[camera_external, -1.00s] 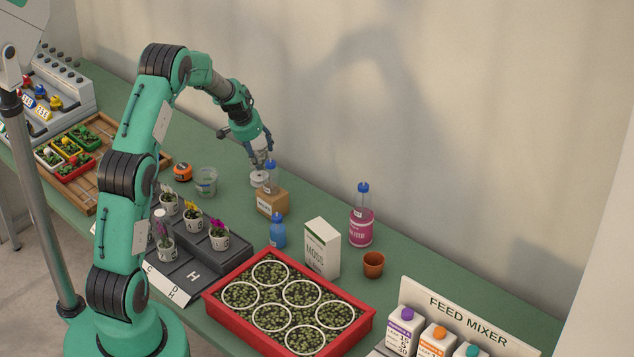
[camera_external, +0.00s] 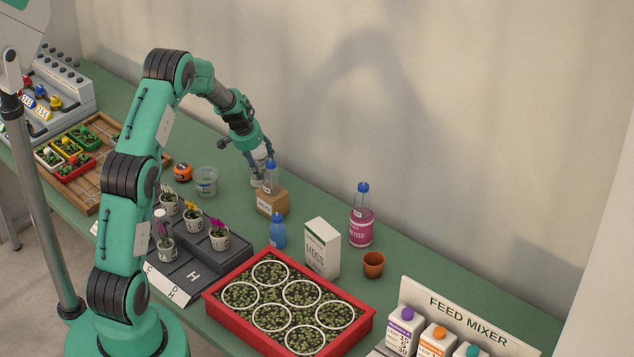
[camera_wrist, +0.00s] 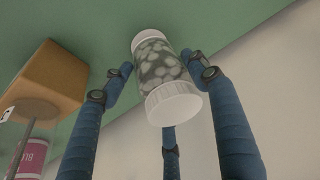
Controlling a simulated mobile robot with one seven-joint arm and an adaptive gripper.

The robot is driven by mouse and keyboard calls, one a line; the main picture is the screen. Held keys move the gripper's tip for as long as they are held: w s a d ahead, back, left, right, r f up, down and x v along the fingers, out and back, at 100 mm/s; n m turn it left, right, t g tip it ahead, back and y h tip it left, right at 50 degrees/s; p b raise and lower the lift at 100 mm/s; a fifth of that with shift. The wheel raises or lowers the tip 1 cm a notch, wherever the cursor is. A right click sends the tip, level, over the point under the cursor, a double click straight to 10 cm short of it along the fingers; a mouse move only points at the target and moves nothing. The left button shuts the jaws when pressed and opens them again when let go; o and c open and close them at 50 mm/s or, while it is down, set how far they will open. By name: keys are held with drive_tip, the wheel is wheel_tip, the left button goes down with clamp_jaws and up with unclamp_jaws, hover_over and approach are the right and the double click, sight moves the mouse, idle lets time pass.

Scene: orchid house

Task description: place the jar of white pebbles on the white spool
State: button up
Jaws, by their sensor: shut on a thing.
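The jar of white pebbles (camera_wrist: 158,62) is between the fingers of my gripper (camera_wrist: 166,80) in the wrist view, its white lid (camera_wrist: 174,105) toward the camera. My gripper (camera_external: 262,160) is shut on the jar in the external view, left of a blue-capped bottle. The white spool (camera_external: 257,182) shows only in part, low under the jar. The jar is over or at the spool; I cannot tell whether they touch. A pale rim at the jar's far end in the wrist view may be the jar's base or the spool.
A clear cup (camera_external: 206,182) and an orange tape measure (camera_external: 182,172) are at the left. The wall is close behind.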

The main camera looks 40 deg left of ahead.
drive_tip(key=o, duration=1.6)
drive_tip(key=shift+p+v, duration=1.1)
drive_tip(key=shift+v, duration=4.95)
